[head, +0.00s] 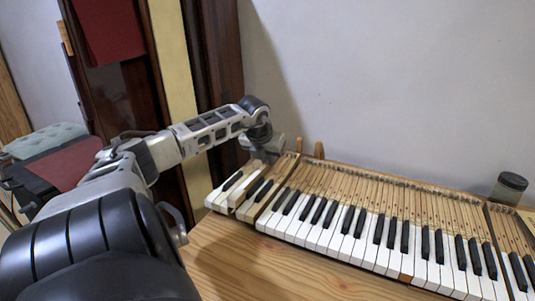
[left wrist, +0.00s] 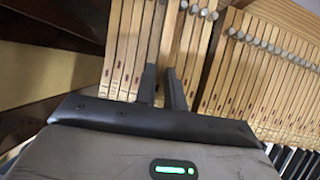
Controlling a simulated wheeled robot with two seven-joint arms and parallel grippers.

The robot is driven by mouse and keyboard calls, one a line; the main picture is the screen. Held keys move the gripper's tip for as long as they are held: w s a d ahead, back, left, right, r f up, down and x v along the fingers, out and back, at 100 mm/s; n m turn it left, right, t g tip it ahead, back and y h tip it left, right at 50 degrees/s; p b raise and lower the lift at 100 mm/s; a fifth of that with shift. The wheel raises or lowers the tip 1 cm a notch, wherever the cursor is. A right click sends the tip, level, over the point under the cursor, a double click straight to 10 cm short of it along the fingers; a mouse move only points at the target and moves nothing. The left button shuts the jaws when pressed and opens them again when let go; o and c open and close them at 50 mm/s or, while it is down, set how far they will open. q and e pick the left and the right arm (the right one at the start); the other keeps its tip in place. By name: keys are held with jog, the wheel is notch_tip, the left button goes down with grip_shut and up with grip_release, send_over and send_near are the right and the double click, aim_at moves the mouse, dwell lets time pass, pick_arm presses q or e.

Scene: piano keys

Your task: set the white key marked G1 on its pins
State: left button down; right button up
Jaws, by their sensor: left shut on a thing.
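My left gripper (head: 268,157) reaches over the left end of the keyboard from behind the key fronts. In the left wrist view, its two dark fingers (left wrist: 163,78) point down at the wooden key shafts and are shut on one bare shaft (left wrist: 169,45). In the head view, a small group of white and black keys (head: 236,190) lies under the gripper at the far left. I cannot read the mark G1 on any key, and the pins under the held key are hidden. My right gripper is in neither view.
The main row of keys (head: 350,222) fills the wooden keyboard frame to the right, shafts close together. A dark-lidded jar (head: 509,188) stands at the back right. The light wooden table (head: 250,262) is clear in front. A dark wooden upright (head: 215,60) rises behind my left arm.

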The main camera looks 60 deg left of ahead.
pick_arm(q)
jog(key=shift+f+b, duration=0.35)
jog(key=shift+f, duration=0.05)
dwell(0.4)
jog(key=c, duration=1.8)
grip_release()
jog(key=shift+r+p, duration=0.7)
jog(key=shift+r, duration=0.4)
jog(key=o, duration=0.5)
jog(key=shift+o, duration=0.2)
